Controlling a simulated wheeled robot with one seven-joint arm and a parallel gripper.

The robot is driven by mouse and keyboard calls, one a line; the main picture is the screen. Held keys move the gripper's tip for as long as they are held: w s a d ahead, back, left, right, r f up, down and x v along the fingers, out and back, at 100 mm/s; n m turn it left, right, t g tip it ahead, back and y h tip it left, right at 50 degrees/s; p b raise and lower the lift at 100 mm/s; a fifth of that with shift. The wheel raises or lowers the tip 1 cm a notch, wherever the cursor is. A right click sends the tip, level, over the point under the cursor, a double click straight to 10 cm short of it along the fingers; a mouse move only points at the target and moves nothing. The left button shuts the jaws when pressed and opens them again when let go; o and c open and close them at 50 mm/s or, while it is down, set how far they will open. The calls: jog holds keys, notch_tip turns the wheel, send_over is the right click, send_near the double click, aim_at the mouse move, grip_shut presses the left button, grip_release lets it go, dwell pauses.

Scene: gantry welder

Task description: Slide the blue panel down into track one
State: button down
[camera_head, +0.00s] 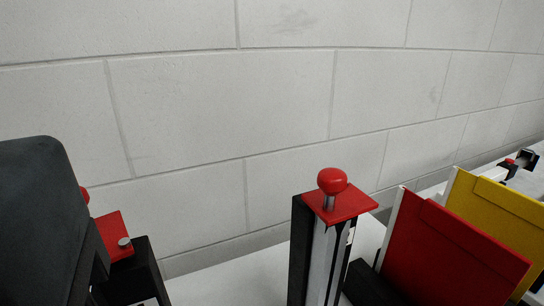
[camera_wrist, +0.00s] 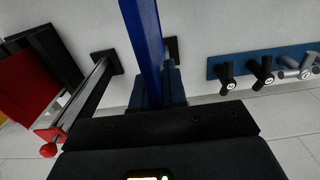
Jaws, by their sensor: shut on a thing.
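The blue panel (camera_wrist: 144,35) shows edge-on in the wrist view, running from the top edge down to my gripper (camera_wrist: 158,88). My gripper is shut on it. The panel is not visible in the head view, nor are the fingertips. A dark upright post (camera_wrist: 88,92) with a red cap and red knob stands left of the panel, apart from it. A post with a red cap (camera_head: 340,200) also shows in the head view. Another dark foot (camera_wrist: 172,48) shows just right of the panel. I cannot tell which is track one, or whether the panel touches a track.
A red panel (camera_head: 450,255) and a yellow panel (camera_head: 500,215) stand at the right in the head view. A second red-capped part (camera_head: 115,235) is at the left, partly hidden by my arm. A blue rail (camera_wrist: 290,65) holds black and grey fittings. A block wall (camera_head: 220,100) stands behind.

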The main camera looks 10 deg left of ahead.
jog(key=shift+f+b, duration=1.85)
jog(key=shift+f, duration=1.7)
jog(key=c, duration=1.1)
grip_release()
